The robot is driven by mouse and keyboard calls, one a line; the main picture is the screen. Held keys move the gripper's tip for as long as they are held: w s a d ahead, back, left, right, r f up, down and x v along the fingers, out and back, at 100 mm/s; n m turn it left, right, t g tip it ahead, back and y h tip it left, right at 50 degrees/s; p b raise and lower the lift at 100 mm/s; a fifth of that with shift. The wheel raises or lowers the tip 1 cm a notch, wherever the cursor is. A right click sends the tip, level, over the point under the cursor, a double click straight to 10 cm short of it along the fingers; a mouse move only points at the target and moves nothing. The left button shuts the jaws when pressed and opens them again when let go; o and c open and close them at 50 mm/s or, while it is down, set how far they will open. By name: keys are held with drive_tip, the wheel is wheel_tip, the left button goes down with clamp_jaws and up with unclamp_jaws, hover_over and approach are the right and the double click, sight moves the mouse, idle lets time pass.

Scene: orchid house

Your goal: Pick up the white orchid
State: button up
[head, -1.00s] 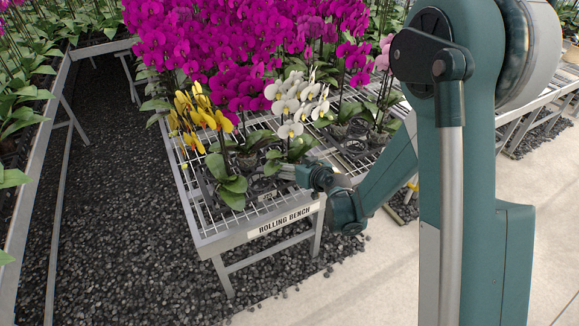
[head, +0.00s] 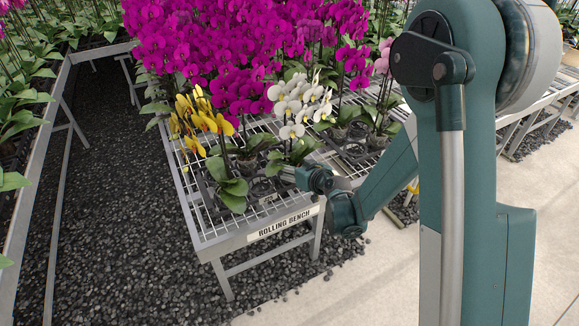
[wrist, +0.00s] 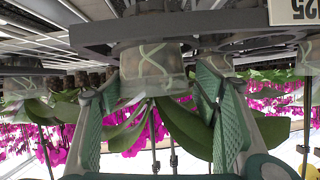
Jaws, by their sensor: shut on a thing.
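The white orchid (head: 298,103) stands upright near the front right corner of the metal bench in the head view, its green leaves low beside my gripper (head: 290,173). Its pot is mostly hidden there. In the wrist view, which is upside down, a clear pot (wrist: 150,70) with pale roots sits between the two green fingers of my gripper (wrist: 160,82). The fingers are shut on its sides, and leaves hang into view between them. A dark ring holder (wrist: 170,28) shows just by the pot's base.
A yellow orchid (head: 198,122) stands close on the left, and magenta orchids (head: 230,50) crowd behind. The slatted bench (head: 215,243) has a raised front rim with a "ROLLING BENCH" sign (head: 285,223). Pale floor (head: 350,285) lies open in front.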

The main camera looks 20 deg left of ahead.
sight(287, 157)
drive_tip(key=shift+r+p, duration=1.25)
drive_tip(key=shift+r, duration=3.7)
drive_tip(key=shift+c, duration=0.2)
drive_tip(key=shift+f, duration=0.2)
drive_tip(key=shift+s+a+f+m+t+h+b, duration=0.15)
drive_tip(key=shift+f+m+h+b, duration=0.15)
drive_tip(key=shift+f, duration=0.4)
drive_tip(key=shift+f+m+t+h+b, duration=0.15)
drive_tip(key=shift+f+m+h, duration=0.2)
drive_tip(key=shift+f, duration=0.35)
drive_tip(key=shift+s+f+m+h, duration=0.1)
drive_tip(key=shift+f+m+h, duration=0.15)
drive_tip(key=shift+f, duration=0.15)
drive_tip(key=shift+s+a+f+m+t+h+b, duration=0.1)
drive_tip(key=shift+a+f+m+t+h+b, duration=0.15)
drive_tip(key=shift+t+b, duration=0.2)
drive_tip(key=shift+t, duration=0.25)
drive_tip(key=shift+f, duration=0.2)
drive_tip(key=shift+f+b, duration=1.3)
drive_tip(key=shift+f, duration=0.65)
